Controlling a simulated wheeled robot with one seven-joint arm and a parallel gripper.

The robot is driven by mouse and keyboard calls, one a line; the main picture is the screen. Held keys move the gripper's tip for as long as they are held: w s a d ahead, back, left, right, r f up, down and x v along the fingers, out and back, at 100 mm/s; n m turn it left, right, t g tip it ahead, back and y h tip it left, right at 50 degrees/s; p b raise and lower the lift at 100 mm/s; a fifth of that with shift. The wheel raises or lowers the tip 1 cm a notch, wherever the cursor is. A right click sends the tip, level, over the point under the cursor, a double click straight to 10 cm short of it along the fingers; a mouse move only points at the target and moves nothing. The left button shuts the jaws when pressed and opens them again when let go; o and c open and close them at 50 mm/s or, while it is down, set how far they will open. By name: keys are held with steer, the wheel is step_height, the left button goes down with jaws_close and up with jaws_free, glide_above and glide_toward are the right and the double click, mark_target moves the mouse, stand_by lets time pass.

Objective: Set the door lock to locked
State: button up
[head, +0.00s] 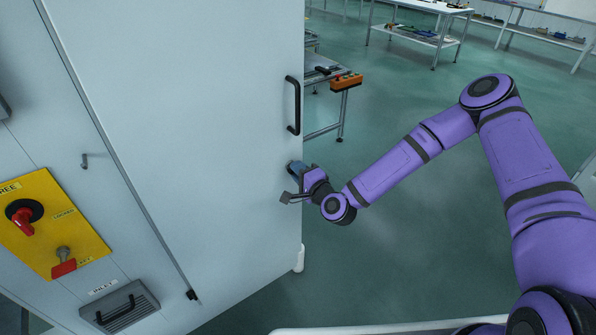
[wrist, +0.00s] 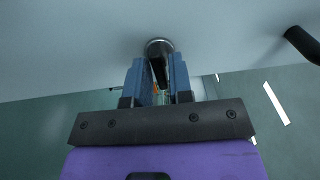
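My gripper (wrist: 160,72) is at the large pale door (head: 200,110), near its right edge and below the black handle. In the wrist view its blue fingers stand on either side of a dark lever or knob (wrist: 158,50) on a round base on the pale surface. The fingers lie close along the lever's sides; whether they press on it is unclear. In the head view my gripper (head: 292,170) hides this lever, and its setting cannot be read. A yellow panel (head: 48,228) at left carries a red rotary knob (head: 24,220) with labels reading FREE and LOCKED.
The black door handle (head: 294,105) stands out just above my gripper; it also shows in the wrist view (wrist: 302,45). A grey INLET part (head: 120,308) is low at left. A bench with an orange control box (head: 346,83) stands behind the door edge. Green floor is open at right.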

steer(key=shift+o, duration=0.9)
steer(key=v, duration=1)
steer(key=shift+s+d, duration=0.3)
